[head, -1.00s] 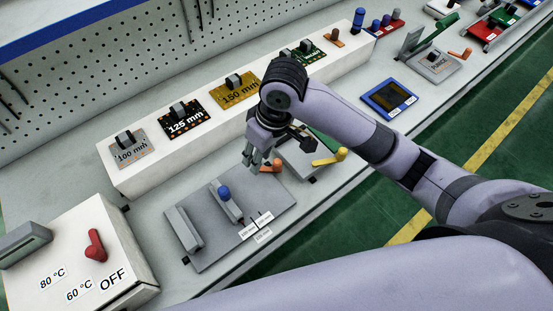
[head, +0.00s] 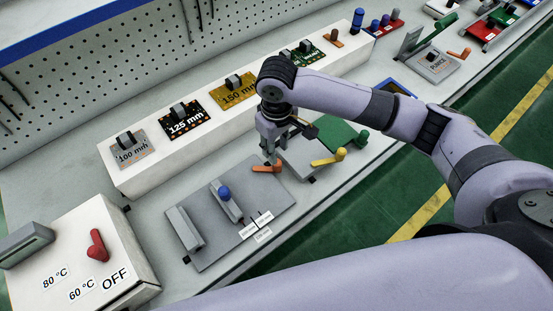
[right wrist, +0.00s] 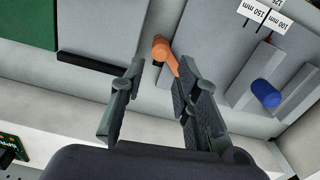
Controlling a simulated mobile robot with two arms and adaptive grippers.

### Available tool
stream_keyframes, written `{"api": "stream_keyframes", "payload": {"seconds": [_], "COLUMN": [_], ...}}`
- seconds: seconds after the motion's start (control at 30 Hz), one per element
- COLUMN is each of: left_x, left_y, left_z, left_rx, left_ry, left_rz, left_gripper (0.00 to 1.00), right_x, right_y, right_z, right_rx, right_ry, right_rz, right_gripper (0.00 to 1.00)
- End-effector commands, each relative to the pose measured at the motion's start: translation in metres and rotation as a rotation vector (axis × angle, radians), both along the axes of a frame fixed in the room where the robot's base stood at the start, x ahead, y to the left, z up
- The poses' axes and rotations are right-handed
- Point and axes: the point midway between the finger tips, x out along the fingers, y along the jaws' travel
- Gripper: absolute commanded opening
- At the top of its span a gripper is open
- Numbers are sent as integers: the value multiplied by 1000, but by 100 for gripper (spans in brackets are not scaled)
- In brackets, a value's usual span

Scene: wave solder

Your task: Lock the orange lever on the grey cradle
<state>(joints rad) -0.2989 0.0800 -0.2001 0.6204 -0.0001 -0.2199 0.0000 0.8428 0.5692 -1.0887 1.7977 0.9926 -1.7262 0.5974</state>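The grey cradle (head: 207,246) is a flat plate with two raised grey bars and a blue knob (head: 224,192). Its orange lever (head: 264,169) lies at the plate's far right edge. My right gripper (head: 271,157) points down just above the lever, open and empty. In the right wrist view, the orange lever (right wrist: 163,50) shows just beyond and between the fingertips (right wrist: 160,72), its one end close to the right finger. I cannot tell whether they touch. The blue knob (right wrist: 265,93) is to the right there. My left gripper is not in view.
Beside the cradle on the right stands a grey fixture with a yellow lever (head: 328,158) and green plate (head: 343,134). A white block (head: 122,182) with labelled boards runs behind. A white box with a red lever (head: 97,245) stands at left.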

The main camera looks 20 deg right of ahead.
Motion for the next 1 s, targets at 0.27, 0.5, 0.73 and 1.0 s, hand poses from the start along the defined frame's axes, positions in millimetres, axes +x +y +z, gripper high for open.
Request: {"api": "stream_keyframes", "payload": {"seconds": [0.27, 0.5, 0.73, 1.0], "left_x": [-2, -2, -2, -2], "left_y": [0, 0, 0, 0], "left_z": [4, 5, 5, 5], "left_rx": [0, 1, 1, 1], "left_ry": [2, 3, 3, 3], "left_rz": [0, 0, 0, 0], "left_gripper": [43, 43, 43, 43], "right_x": [-1, -1, 0, 0], "right_y": [0, 0, 0, 0], "right_z": [-52, -71, -73, -72], "right_rx": [-1, 0, 0, 0], "right_ry": [2, 0, -1, -1], "right_rz": [1, 2, 2, 2], "right_gripper": [29, 29, 29, 15]}}
